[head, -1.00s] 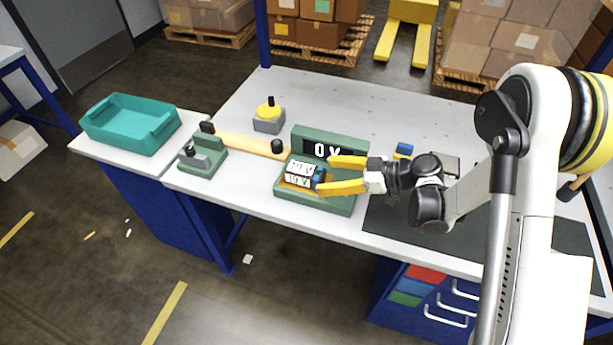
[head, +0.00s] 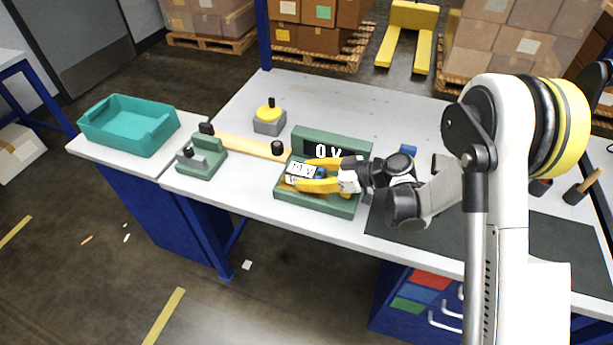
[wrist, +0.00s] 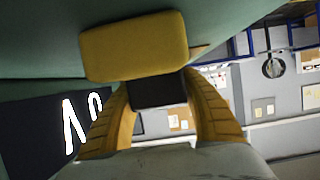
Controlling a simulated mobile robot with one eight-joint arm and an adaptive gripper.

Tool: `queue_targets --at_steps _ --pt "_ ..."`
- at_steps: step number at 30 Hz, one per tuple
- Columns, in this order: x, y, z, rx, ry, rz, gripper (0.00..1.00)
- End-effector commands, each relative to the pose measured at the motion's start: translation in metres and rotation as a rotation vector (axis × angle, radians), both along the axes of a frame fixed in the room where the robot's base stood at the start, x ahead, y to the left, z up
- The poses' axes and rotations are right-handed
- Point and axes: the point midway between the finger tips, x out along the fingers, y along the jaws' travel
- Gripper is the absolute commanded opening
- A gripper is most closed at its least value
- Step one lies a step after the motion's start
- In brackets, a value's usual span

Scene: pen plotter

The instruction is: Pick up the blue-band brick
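Two white bricks with black lettering sit side by side on the green tester with the "0 V" display. The farther brick (head: 303,170) has a blue part at its right end, near my fingers. The nearer brick (head: 289,184) lies beside it. My gripper (head: 302,174) has its yellow fingers spread, one on the far side and one on the near side of the bricks. The wrist view shows a dark block (wrist: 157,91) between the fingers, with a yellow block (wrist: 135,47) beyond it. The blue band is not clear there, and contact cannot be told.
The tester (head: 333,140) has its display panel standing behind the bricks. A teal bin (head: 128,125) stands at the left. A yellow button (head: 268,112) on a grey base and a small green fixture (head: 205,158) stand between.

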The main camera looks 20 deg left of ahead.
Motion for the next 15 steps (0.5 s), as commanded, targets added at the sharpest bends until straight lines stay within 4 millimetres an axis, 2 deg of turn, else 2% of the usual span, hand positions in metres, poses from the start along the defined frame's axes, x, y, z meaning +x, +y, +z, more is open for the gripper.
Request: queue_targets --at_steps 1,2,11,15 --pt "-0.0001 0.0000 -0.0001 0.000 0.000 0.000 0.11" --pt "-0.0001 -0.0001 -0.0002 0.000 0.000 0.000 0.06" --pt "-0.0001 0.0000 0.0005 0.000 0.000 0.000 0.06" --pt "-0.0001 0.0000 0.0077 0.000 0.000 0.000 0.06"
